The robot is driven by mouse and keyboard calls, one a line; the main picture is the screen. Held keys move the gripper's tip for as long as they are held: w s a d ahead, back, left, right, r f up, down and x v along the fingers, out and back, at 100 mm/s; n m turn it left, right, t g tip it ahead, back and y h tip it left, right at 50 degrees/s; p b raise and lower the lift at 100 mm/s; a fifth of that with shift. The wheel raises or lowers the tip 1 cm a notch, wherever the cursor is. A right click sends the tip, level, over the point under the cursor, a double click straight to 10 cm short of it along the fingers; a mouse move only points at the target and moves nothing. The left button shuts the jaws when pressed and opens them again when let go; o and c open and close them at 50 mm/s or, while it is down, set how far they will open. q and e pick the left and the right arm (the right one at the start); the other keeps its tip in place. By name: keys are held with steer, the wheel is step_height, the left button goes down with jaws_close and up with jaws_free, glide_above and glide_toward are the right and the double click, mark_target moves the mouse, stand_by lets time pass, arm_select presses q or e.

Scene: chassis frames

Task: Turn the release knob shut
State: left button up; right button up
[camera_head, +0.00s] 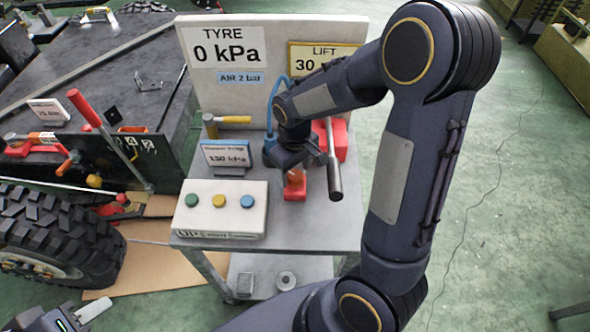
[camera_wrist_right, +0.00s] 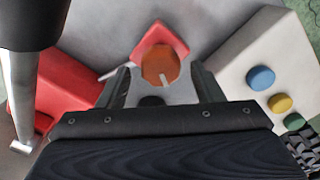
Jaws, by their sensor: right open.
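The release knob (camera_wrist_right: 160,66) is orange, many-sided, with a short pale mark, and sits next to a red diamond-shaped part (camera_wrist_right: 165,36). In the head view the knob (camera_head: 295,178) shows just below my right gripper (camera_head: 293,165) on the grey cart. In the right wrist view my right gripper (camera_wrist_right: 163,90) is open, its two fingers on either side of the knob's near side. I cannot tell whether they touch it. My left gripper (camera_head: 62,320) is partly in view at the bottom left corner; its fingers are not clear.
A dark lever handle (camera_head: 334,170) and red pump body (camera_head: 335,138) stand right of the knob. A button box (camera_head: 220,228) with green, yellow and blue buttons and a 150 kPa display (camera_head: 226,155) stand left. A sign board reading 0 kPa (camera_head: 227,90) rises behind.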

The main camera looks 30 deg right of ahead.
steer(key=shift+f, duration=0.45)
steer(key=c, duration=1)
steer(key=shift+o, duration=0.2)
steer(key=shift+m, duration=0.3)
steer(key=m, duration=0.5)
steer(key=shift+m+b, duration=0.3)
steer(key=m, duration=0.5)
steer(key=shift+m+p, duration=0.3)
steer(key=shift+p, duration=0.05)
steer(key=o, duration=1)
steer(key=shift+c, duration=0.2)
